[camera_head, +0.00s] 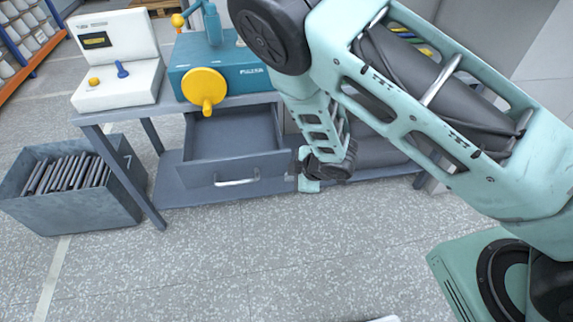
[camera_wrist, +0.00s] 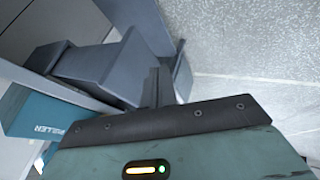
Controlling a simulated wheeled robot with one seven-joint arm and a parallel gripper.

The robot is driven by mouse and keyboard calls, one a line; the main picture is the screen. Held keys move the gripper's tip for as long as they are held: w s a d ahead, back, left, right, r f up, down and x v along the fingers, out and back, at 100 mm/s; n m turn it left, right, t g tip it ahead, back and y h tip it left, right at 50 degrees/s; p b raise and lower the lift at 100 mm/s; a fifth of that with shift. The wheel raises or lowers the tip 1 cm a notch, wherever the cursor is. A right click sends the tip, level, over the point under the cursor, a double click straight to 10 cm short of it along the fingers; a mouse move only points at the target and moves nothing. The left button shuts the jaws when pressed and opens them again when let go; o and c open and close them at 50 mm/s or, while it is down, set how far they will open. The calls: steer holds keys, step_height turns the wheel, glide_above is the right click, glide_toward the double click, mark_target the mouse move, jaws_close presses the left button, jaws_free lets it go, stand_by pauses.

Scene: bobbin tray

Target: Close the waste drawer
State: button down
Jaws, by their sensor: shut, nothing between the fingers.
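The waste drawer (camera_head: 236,172) is a grey drawer under the bench, pulled out, with an empty-looking inside and a pale bar handle on its front. Its grey body also shows in the wrist view (camera_wrist: 95,68). My gripper (camera_head: 296,166) is at the right end of the drawer front, low under the bench. In the wrist view my gripper (camera_wrist: 155,82) has its dark fingers together, beside the drawer's front panel. Nothing shows between them. I cannot tell whether they touch the drawer. My arm hides what lies right of the drawer.
The bench (camera_head: 130,108) carries a teal machine (camera_head: 222,62) with a yellow handwheel and a white control box (camera_head: 118,80). A grey bin (camera_head: 50,205) of dark plates stands on the floor at left. The floor before the drawer is clear.

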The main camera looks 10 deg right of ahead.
mark_target(279, 170)
steer(key=shift+w+a+f+p, duration=0.1)
steer(key=shift+w+f+p, duration=0.1)
steer(key=shift+w, duration=0.6)
steer(key=shift+w+a+f+p, duration=0.15)
steer(key=shift+w+f, duration=0.1)
steer(key=shift+w, duration=0.55)
steer(key=shift+w+f+p, duration=0.2)
steer(key=shift+w, duration=0.6)
